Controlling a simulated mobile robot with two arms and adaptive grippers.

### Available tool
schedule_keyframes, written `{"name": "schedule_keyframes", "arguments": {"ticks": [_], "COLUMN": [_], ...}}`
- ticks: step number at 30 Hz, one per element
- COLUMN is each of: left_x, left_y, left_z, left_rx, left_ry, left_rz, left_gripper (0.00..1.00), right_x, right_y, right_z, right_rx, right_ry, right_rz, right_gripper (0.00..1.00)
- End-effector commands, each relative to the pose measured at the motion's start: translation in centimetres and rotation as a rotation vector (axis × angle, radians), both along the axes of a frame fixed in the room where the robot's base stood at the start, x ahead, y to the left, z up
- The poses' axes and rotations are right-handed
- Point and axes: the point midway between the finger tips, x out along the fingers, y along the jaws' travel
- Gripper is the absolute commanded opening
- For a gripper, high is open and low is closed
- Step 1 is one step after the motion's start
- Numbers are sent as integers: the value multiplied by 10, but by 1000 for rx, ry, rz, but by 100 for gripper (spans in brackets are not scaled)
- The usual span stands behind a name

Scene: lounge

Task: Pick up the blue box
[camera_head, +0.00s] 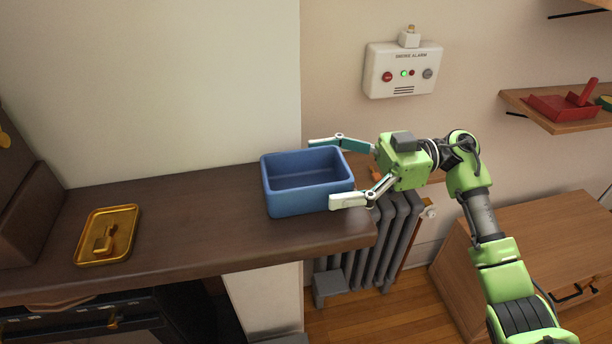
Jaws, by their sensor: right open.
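The blue box (309,194) is an open-topped, empty container. It sits on the right end of the dark wooden counter (190,240), close to the counter's right edge. My right gripper (328,172) is open and comes in from the right at the box's right end. One finger shows at the far right corner of the box and the other in front of its near right corner. The box lies partly between the fingers. I cannot tell whether either finger touches it. My left gripper does not show.
A golden tray (122,252) with a small golden object (106,240) lies at the counter's left. The counter between tray and box is clear. A radiator (392,236) stands below, right of the counter. A smoke alarm (402,85) and a shelf (556,122) with a red item are on the wall.

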Motion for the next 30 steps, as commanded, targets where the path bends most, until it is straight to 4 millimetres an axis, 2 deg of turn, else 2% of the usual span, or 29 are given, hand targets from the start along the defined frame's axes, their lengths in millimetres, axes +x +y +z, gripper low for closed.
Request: {"name": "schedule_keyframes", "arguments": {"ticks": [1,6,15,16,20,21,30], "left_x": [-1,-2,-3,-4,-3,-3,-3], "left_y": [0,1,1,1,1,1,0], "left_z": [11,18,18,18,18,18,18], "left_rx": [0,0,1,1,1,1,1], "left_ry": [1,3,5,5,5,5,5], "left_rz": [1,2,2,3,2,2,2], "left_gripper": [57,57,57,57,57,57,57], "right_x": [-4,-8,-9,-9,-9,-9,-9], "right_y": [10,31,36,36,35,35,36], "right_z": [7,5,2,2,2,2,4], "right_rx": [5,3,0,0,1,1,4], "right_ry": [1,0,-1,-1,-1,-1,-2], "right_rz": [4,2,0,0,1,1,1], "right_gripper": [89,89,89,84,50,47,45]}}
